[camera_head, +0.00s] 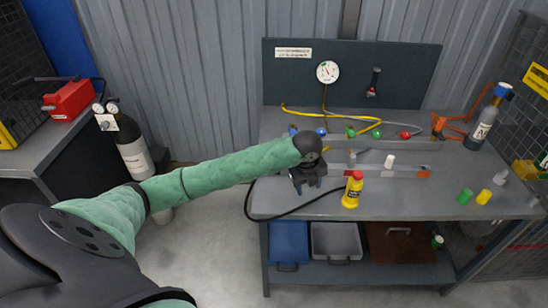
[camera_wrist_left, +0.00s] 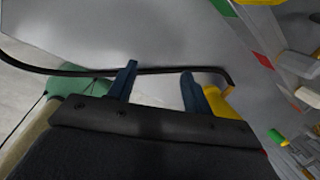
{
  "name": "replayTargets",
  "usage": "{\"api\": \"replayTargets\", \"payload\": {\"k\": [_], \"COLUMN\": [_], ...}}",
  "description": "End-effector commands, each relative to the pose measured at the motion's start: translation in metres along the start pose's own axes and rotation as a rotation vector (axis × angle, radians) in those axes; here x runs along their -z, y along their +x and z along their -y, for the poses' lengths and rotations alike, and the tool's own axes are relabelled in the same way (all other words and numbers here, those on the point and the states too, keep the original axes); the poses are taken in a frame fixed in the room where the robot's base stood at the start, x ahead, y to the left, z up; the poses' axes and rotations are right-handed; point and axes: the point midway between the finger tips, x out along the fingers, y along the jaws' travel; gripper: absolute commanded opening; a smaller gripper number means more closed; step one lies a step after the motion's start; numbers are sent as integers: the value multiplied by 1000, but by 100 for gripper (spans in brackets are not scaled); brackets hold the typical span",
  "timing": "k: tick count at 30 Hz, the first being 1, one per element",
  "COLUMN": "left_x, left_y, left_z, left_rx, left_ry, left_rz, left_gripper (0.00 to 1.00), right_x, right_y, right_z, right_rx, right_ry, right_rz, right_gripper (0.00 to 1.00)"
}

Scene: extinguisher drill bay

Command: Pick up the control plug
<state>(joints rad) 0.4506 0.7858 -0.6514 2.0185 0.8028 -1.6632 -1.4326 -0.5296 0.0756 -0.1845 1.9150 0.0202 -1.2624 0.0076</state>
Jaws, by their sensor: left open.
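A yellow upright body with a red top and dark marking, which looks like the control plug (camera_head: 351,194), stands near the front edge of the bench (camera_head: 400,206). A black cable (camera_head: 285,216) loops over the bench's front left and runs up to it. My left gripper (camera_head: 309,186) is just left of the plug, pointing down over the bench. In the left wrist view its fingers (camera_wrist_left: 158,87) are apart, with the cable (camera_wrist_left: 150,71) crossing at their tips. The yellow body (camera_wrist_left: 218,101) is partly hidden beside the right finger. My right gripper is not in view.
A grey rail (camera_head: 400,171) with small parts lies behind the plug. Green (camera_head: 464,196) and yellow (camera_head: 484,197) pegs stand at the right. A cylinder (camera_head: 482,125) with an orange hose is at the back right. The bench front between plug and pegs is clear.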

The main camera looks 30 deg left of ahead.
Motion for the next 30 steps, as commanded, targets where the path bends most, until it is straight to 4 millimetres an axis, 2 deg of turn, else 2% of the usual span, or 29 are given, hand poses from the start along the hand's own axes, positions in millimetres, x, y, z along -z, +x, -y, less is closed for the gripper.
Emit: {"api": "replayTargets", "payload": {"k": [1, 6, 12, 15, 19, 30], "left_x": [-24, -88, -143, -158, -168, -166], "left_y": [-12, -40, -71, -81, -87, -61], "left_z": [-2, -15, -32, -38, -42, -48], "left_rx": [-24, -94, -126, -129, -129, -130], "left_ry": [78, 343, 544, 601, 638, 644], "left_rz": [2, -44, -103, -124, -138, -141], "left_gripper": [50, 50, 50, 50, 50, 50], "right_x": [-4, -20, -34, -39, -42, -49], "right_y": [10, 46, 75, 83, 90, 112], "right_z": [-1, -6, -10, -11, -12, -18], "right_rx": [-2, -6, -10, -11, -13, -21], "right_ry": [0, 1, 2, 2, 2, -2], "right_rz": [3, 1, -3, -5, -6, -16], "right_gripper": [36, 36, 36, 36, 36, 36]}}
